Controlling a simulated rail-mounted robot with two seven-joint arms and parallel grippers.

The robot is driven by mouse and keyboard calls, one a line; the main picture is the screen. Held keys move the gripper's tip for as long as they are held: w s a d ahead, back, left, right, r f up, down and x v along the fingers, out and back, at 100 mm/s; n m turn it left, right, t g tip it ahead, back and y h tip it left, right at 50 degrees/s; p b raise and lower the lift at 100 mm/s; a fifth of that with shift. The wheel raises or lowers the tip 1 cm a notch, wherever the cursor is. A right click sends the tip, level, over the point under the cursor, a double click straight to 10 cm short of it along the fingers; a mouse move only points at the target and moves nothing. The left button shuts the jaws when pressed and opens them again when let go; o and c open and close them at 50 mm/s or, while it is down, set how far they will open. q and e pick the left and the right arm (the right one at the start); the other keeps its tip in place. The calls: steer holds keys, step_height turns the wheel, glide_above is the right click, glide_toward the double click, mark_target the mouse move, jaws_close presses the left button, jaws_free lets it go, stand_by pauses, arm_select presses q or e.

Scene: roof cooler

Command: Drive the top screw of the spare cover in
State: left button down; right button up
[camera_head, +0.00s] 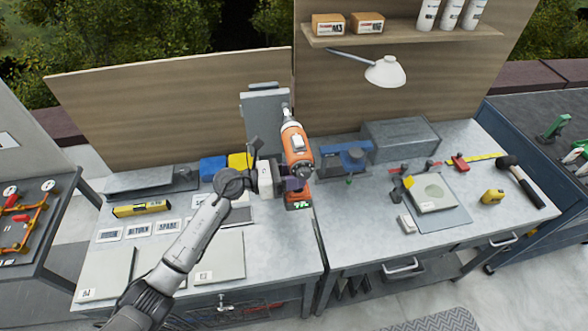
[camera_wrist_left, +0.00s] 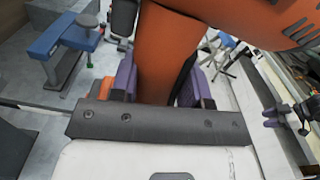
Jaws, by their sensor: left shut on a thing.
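My left gripper (camera_head: 291,184) is shut on the handle of an orange power driver (camera_head: 296,146). In the left wrist view the driver's orange handle (camera_wrist_left: 165,60) stands between the gripper's purple fingers (camera_wrist_left: 160,90). The driver's nose points away from me, up to the right edge of an upright grey panel (camera_head: 263,118) at the back of the left bench. I cannot tell whether the bit touches it, or whether this panel is the spare cover. The screw is too small to make out. My right gripper (camera_wrist_left: 272,118) shows small at the right of the left wrist view, apart from the driver.
Blue and yellow bins (camera_head: 213,168) stand left of the driver. A white lamp (camera_head: 386,72) hangs above. Flat plates (camera_head: 217,258) and labels, one reading SPARE (camera_head: 168,227), lie on the left bench.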

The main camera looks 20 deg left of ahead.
arm_select(q)
steer(key=shift+s+d+r+p, duration=0.15)
steer(key=shift+s+d+p, duration=0.2)
steer(key=shift+s, duration=0.15)
steer(key=shift+s+d+r+p, duration=0.1)
steer(key=shift+s+d+p, duration=0.2)
steer(key=shift+s, duration=0.2)
steer(key=shift+s+d+p, duration=0.45)
steer(key=shift+s, duration=0.3)
